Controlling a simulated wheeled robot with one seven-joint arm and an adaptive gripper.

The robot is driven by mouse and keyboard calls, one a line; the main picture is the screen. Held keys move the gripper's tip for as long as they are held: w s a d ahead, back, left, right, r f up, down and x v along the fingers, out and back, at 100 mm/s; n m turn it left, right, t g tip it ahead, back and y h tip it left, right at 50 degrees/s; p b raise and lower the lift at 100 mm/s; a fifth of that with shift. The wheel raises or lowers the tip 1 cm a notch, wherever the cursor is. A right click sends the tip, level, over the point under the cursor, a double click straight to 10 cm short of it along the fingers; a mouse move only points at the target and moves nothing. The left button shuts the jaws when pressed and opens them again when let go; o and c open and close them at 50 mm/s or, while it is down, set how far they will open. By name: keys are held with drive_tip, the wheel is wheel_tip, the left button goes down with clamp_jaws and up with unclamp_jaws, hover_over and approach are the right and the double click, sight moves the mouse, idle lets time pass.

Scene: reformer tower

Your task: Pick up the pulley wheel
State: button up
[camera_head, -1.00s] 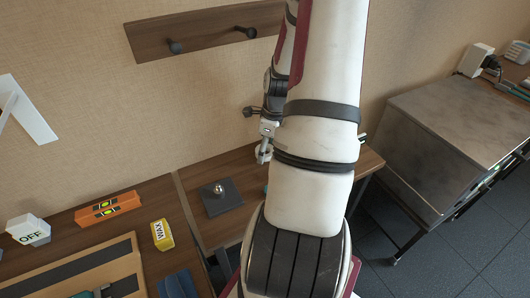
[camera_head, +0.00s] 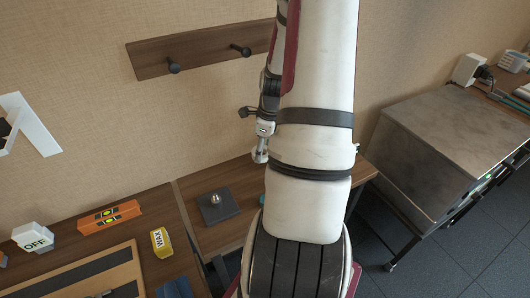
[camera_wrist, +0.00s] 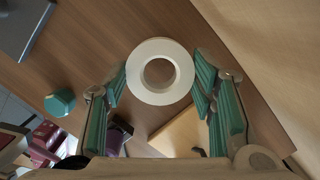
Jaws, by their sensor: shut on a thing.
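The pulley wheel (camera_wrist: 160,98) is a white ring with a round hole, seen face-on in the wrist view. It sits between the teal-padded fingers of my gripper (camera_wrist: 159,78), which is shut on it. In the head view my gripper (camera_head: 262,150) is small and partly hidden behind my forearm, over the wooden table near the wall. The wheel is hard to make out there.
A dark square base with a metal knob (camera_head: 215,201) lies on the table (camera_head: 225,236); a teal object (camera_wrist: 60,103) shows below in the wrist view. A wall rack with pegs (camera_head: 205,52) is above. A metal cabinet (camera_head: 450,125) stands right.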

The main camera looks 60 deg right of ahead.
wheel_tip(320, 180, up, 7)
drive_tip(key=p, duration=0.3)
drive_tip(key=s+a+p, duration=0.4)
drive_tip(key=s+a, duration=0.1)
drive_tip(key=s, duration=0.3)
drive_tip(key=s+a+p, duration=0.5)
drive_tip(key=s, duration=0.3)
drive_tip(key=shift+s+a, duration=0.15)
drive_tip(key=shift+s, duration=0.25)
